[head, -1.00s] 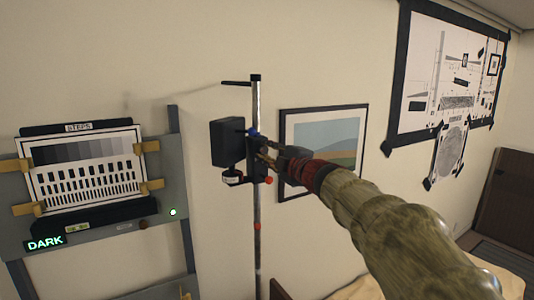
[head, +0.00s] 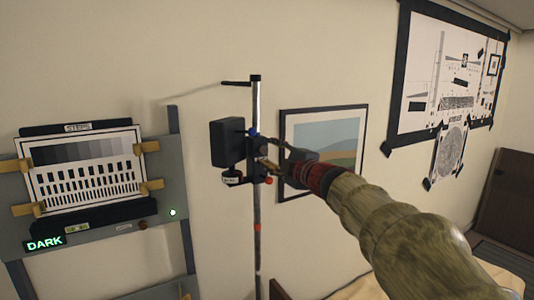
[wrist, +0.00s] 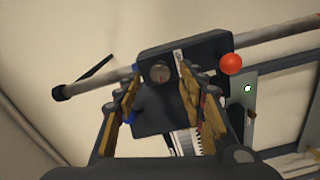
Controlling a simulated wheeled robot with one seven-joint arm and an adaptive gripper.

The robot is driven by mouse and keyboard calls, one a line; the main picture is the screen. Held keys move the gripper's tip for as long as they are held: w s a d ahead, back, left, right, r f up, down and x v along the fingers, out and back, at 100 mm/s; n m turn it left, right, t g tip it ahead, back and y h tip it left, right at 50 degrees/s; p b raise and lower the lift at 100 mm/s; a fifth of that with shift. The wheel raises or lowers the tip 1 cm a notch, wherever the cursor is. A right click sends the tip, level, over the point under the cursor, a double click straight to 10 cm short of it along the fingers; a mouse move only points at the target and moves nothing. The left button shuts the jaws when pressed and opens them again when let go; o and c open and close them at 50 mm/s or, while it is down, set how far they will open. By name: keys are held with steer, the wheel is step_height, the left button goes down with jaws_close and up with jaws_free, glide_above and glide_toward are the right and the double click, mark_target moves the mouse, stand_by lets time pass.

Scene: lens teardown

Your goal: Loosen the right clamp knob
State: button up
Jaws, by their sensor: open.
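A black clamp block (wrist: 150,110) sits on the metal pole (head: 257,205). A red ball knob (head: 268,181) sticks out to the right of the pole; a red ball also shows in the wrist view (wrist: 231,64). A blue knob (head: 252,132) is higher on the pole, and blue shows beside the left finger in the wrist view (wrist: 132,118). A round metallic disc (wrist: 159,74) is on the block's face. My gripper (head: 263,152) is open in front of the block, its fingers spread on either side in the wrist view (wrist: 160,85). Whether they touch it is unclear.
A black box (head: 228,142) is mounted left of the pole. A framed picture (head: 325,145) hangs on the wall behind my gripper. A test chart (head: 80,165) on a grey stand is at left. Another red knob (head: 257,227) is lower on the pole.

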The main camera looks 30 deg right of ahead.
steer(key=s, duration=1)
steer(key=shift+d, duration=0.15)
